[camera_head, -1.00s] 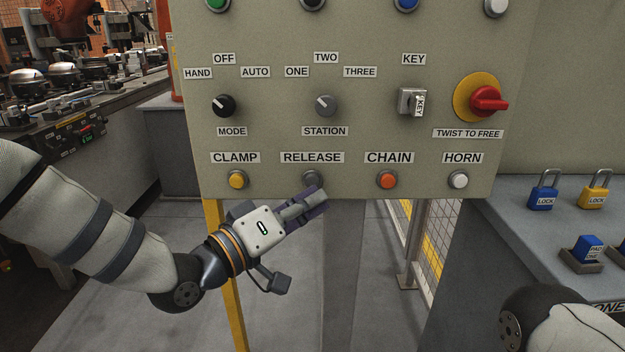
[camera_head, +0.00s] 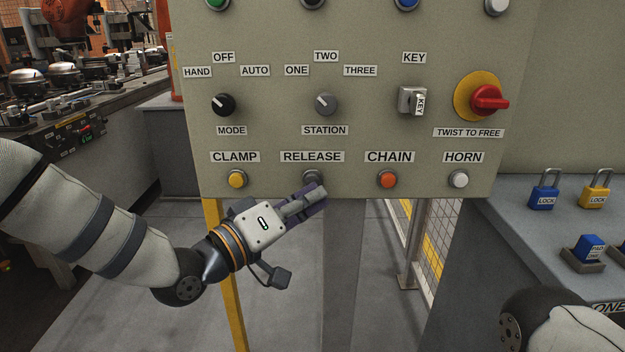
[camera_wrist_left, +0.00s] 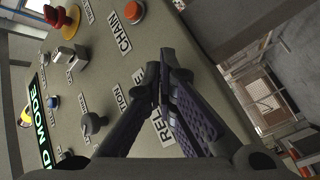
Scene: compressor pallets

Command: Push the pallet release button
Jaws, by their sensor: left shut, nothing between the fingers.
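The grey panel (camera_head: 280,125) carries the RELEASE label (camera_head: 312,157) with a dark grey button (camera_head: 312,177) below it. My left gripper (camera_head: 318,194) is shut and empty. Its fingers point up and right, and their tips overlap the lower edge of the button in the head view. I cannot tell whether they touch it. In the left wrist view the shut fingers (camera_wrist_left: 164,62) lie across the panel beside the RELEASE label (camera_wrist_left: 165,128), and the button is hidden behind them. My right gripper is out of view.
The yellow CLAMP button (camera_head: 236,179) is left of RELEASE, and the orange CHAIN button (camera_head: 387,179) and white HORN button (camera_head: 458,179) are to its right. A yellow post (camera_head: 233,305) stands below the panel. A grey bench (camera_head: 545,250) with padlocks is at the right.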

